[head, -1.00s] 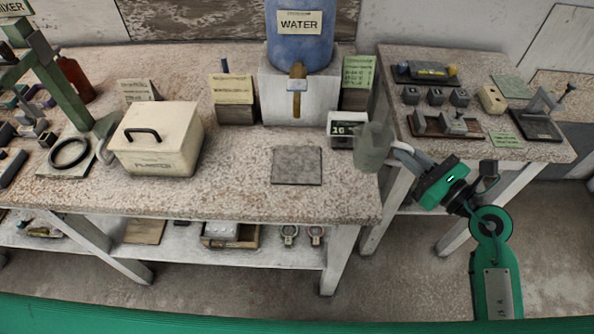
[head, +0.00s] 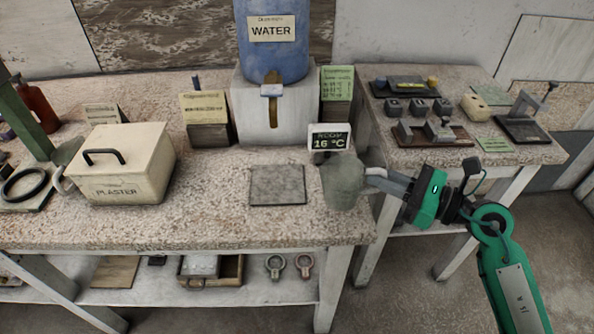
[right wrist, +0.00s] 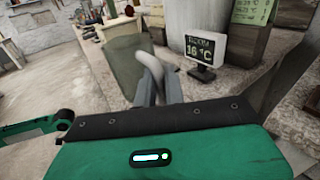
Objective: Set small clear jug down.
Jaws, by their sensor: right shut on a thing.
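The small clear jug (head: 343,184) looks grey-green and see-through. It is upright in the head view, over the right end of the main table, just right of a flat grey square mat (head: 277,185). My right gripper (head: 373,178) is shut on the jug from its right side. In the right wrist view the jug (right wrist: 128,66) is in front of the fingers (right wrist: 152,80). I cannot tell whether its base touches the table. My left gripper is not in view.
A room display (head: 330,138) stands just behind the jug. The plaster box (head: 118,163) is on the left, and a blue water container (head: 271,50) is on a white block (head: 250,120). A side table (head: 430,165) stands right. The table front (head: 230,225) is clear.

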